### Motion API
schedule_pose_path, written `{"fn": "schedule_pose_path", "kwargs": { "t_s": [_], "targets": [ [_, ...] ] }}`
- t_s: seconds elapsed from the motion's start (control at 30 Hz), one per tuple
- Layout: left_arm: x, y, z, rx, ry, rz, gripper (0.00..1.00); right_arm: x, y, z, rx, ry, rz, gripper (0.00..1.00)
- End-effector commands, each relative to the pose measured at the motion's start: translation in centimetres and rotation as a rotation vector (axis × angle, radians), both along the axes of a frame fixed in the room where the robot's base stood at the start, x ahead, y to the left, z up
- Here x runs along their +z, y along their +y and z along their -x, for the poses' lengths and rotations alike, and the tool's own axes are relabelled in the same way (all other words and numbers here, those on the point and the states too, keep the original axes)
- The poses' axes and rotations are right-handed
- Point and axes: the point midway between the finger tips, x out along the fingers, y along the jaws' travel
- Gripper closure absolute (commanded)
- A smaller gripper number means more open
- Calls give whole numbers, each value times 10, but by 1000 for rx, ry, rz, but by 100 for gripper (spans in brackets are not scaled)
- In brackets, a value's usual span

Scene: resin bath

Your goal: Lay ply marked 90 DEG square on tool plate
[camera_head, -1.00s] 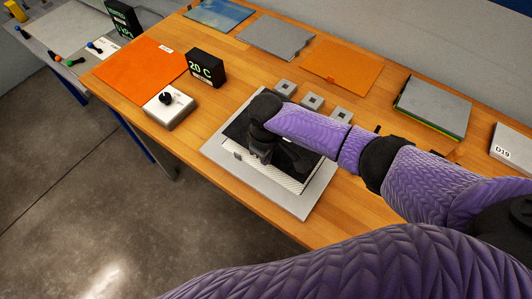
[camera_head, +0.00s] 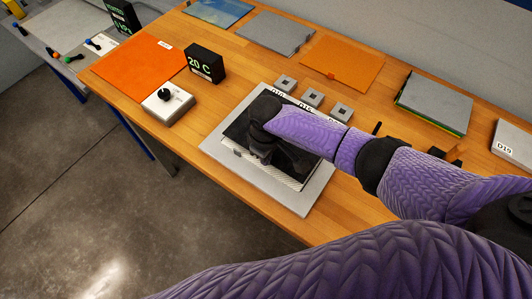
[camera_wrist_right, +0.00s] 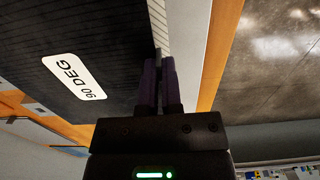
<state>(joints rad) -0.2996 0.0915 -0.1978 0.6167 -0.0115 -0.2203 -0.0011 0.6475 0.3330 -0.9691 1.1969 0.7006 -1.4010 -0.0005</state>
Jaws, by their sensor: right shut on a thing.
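The black ply with a white 90 DEG label (camera_wrist_right: 75,77) fills the upper left of the right wrist view. In the head view this ply (camera_head: 236,130) lies over the grey tool plate (camera_head: 304,207), partly hidden by my right arm. My right gripper (camera_wrist_right: 160,70) is shut on the ply's edge; in the head view it (camera_head: 262,157) is over the plate's front left part. A pale ribbed strip (camera_head: 285,180) shows along the ply's front edge. Whether the ply touches what is beneath it, I cannot tell. My left gripper is not in view.
Behind the plate stand several small grey blocks (camera_head: 312,98). To the left are a knob box (camera_head: 168,105), a black 20 C display (camera_head: 205,64) and an orange sheet (camera_head: 138,68). More sheets (camera_head: 343,62) lie along the back. The table's front edge is close to the plate.

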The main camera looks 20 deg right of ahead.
Motion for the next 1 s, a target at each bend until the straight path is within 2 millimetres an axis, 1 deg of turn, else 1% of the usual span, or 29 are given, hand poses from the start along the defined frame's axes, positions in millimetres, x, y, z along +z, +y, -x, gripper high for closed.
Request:
{"fn": "schedule_pose_path", "kwargs": {
  "t_s": [0.2,0.4,0.77,1.0],
  "targets": [
    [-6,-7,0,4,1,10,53,-9,0,0,1,0,0,100],
    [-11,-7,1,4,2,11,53,-16,0,0,0,1,1,100],
    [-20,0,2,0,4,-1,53,-28,0,0,-1,-1,-1,100],
    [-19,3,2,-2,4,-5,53,-27,0,0,-1,0,0,100]
  ]
}}
